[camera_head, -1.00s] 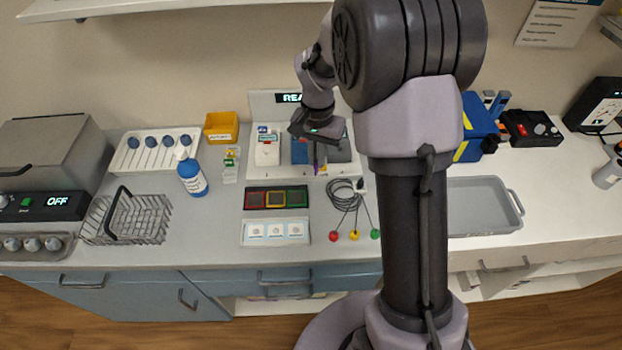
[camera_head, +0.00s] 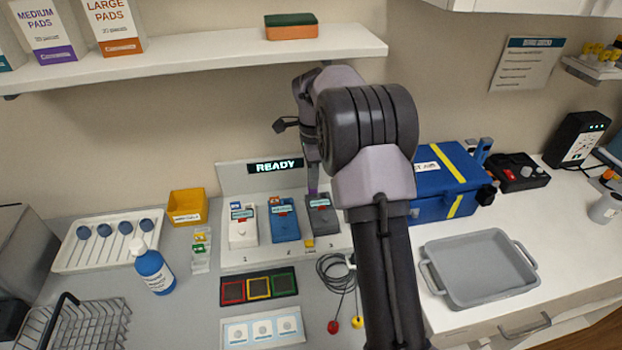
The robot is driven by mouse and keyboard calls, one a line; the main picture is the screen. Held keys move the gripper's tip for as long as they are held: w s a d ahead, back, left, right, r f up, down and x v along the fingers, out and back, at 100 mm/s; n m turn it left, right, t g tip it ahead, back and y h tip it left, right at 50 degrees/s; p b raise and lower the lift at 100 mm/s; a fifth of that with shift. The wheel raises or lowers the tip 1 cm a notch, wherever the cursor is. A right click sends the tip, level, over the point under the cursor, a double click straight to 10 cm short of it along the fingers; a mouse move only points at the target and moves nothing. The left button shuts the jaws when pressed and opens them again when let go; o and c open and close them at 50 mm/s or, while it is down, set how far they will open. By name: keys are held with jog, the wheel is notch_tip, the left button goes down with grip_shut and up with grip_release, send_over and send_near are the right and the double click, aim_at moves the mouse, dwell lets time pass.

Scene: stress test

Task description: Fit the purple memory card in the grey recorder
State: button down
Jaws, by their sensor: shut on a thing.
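My gripper (camera_head: 312,184) points down at the dark grey recorder (camera_head: 323,221), the rightmost of three recorders on the white station. The gripper is small here and partly hidden by my arm. A small purple piece at its tip, seemingly the purple memory card (camera_head: 313,190), is held at the recorder's upper end. Whether the card is inside a slot or just above it cannot be told. The white recorder (camera_head: 242,232) and the blue recorder (camera_head: 284,226) stand to the left of the grey one.
A READY display (camera_head: 275,166) stands behind the recorders. A yellow bin (camera_head: 187,207), a blue bottle (camera_head: 154,270) and a white tray (camera_head: 75,252) are left. A blue case (camera_head: 447,182) and an empty grey tray (camera_head: 480,268) are right. Coloured frames (camera_head: 260,288) lie in front.

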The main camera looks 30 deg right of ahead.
jog(key=shift+f, duration=0.25)
jog(key=shift+a, duration=0.1)
jog(key=shift+f+b, duration=0.7)
jog(key=shift+f, duration=0.6)
dwell(2.4)
jog(key=c, duration=1.8)
grip_release()
jog(key=shift+r+p, duration=1.85)
jog(key=shift+r, duration=0.25)
jog(key=shift+o, duration=0.4)
jog(key=shift+f, duration=0.1)
